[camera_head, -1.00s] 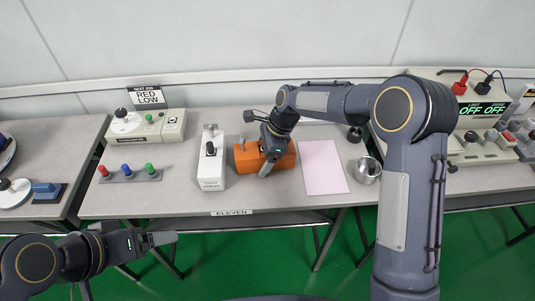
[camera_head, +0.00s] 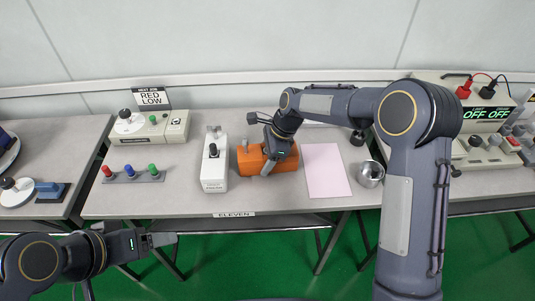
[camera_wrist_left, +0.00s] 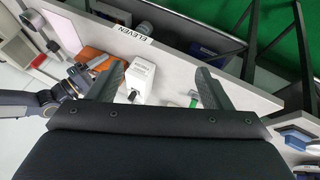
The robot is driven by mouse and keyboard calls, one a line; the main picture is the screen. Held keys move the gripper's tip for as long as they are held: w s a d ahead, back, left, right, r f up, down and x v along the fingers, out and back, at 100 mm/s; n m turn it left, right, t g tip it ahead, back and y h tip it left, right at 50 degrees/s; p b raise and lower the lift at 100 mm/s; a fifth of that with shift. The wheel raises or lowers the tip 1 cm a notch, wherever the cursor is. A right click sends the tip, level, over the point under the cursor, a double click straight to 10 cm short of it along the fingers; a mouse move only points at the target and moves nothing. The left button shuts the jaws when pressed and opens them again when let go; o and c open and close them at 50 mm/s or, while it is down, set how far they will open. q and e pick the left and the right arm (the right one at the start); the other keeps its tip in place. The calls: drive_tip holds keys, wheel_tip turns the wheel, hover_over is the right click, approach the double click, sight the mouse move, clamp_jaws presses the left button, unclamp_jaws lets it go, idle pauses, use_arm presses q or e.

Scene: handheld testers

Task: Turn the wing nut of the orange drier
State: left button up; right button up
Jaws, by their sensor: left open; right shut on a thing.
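The orange drier (camera_head: 254,162) is a low orange block on the grey table, right of a white drier (camera_head: 214,172). My right gripper (camera_head: 267,167) reaches down over its right part and is shut. The jaws hide the thing between them; by its place it is the wing nut. A small grey fitting stands at the drier's left end. My left gripper (camera_head: 172,238) is open and empty, in front of the table's front edge. In the left wrist view, its jaws (camera_wrist_left: 160,82) stand apart, with the white drier and part of the orange drier (camera_wrist_left: 95,58) beyond.
A pink sheet (camera_head: 325,170) and a metal cup (camera_head: 370,173) lie to the right. A meter reading OFF (camera_head: 486,115) stands far right.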

use_arm(q)
drive_tip(key=shift+w+r, duration=0.25)
drive_tip(key=shift+w, duration=0.05)
drive_tip(key=shift+c, duration=1.2)
drive_tip(key=shift+m+g+y, duration=0.3)
drive_tip(key=shift+g+y, duration=0.1)
drive_tip(key=shift+g, duration=0.3)
drive_tip(key=w+r, duration=0.1)
drive_tip(key=w, duration=0.1)
drive_tip(key=w+r, duration=0.1)
drive_tip(key=w, duration=0.1)
drive_tip(key=w+r, duration=0.1)
drive_tip(key=shift+w+d+r, duration=0.1)
drive_tip(key=shift+w+d, duration=0.15)
drive_tip(key=shift+w, duration=0.15)
drive_tip(key=c, duration=0.6)
drive_tip(key=shift+o, duration=0.2)
wheel_tip(320, 180, up, 4)
drive_tip(key=y, duration=0.3)
hover_over(245, 142)
drive_tip(key=s, duration=0.5)
drive_tip(key=x, duration=1.2)
drive_tip(key=shift+w+r, duration=0.1)
